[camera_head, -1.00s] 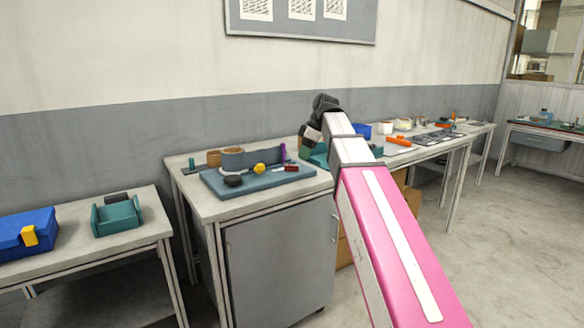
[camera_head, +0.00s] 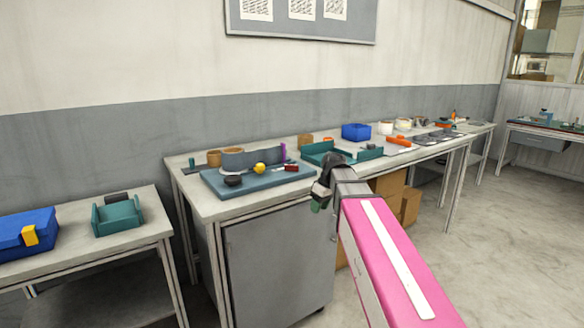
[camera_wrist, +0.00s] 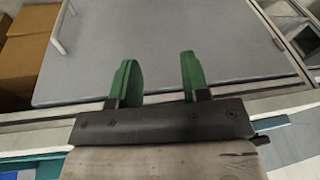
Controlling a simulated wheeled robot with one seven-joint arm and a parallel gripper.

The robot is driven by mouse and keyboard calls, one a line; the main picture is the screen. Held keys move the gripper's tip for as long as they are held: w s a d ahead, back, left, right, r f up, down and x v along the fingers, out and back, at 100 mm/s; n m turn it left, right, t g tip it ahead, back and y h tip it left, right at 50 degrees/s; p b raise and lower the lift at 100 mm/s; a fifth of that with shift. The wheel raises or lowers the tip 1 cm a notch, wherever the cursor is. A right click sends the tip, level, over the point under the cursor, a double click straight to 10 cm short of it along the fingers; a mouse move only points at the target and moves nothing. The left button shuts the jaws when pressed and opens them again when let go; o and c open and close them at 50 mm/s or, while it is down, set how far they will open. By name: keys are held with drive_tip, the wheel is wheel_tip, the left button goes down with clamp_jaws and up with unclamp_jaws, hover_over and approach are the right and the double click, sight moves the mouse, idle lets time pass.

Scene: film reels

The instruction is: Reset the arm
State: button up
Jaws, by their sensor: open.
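My gripper (camera_head: 318,197) is at the end of my pink and white arm, in front of the right side of the grey cabinet bench, below the level of its top. In the wrist view my gripper (camera_wrist: 157,78) shows two green fingers spread apart with nothing between them. Behind the fingers is the grey cabinet door (camera_wrist: 170,40) with its handle. In the head view my arm's wrist hides part of the bench's right edge.
The bench holds a blue-grey board (camera_head: 255,182) with small parts, a teal tray (camera_head: 318,154) and a blue bin (camera_head: 356,132). Cardboard boxes (camera_head: 408,203) stand under the bench at the right. A left table holds a blue box (camera_head: 25,235) and teal holder (camera_head: 118,216). The right floor is open.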

drive_tip(key=s+d+f+m+h, duration=0.1)
drive_tip(key=s+d+f+m, duration=0.2)
drive_tip(key=s+f, duration=0.2)
drive_tip(key=s+d+f+m+h, duration=0.1)
drive_tip(key=s+d+f+m, duration=0.2)
drive_tip(key=f, duration=0.8)
drive_tip(key=s+d+f+m, duration=0.3)
drive_tip(key=s+f, duration=0.4)
drive_tip(key=f, duration=0.1)
drive_tip(key=shift+f+g+h, duration=0.15)
drive_tip(key=shift+g+h, duration=0.25)
drive_tip(key=shift+s, duration=0.1)
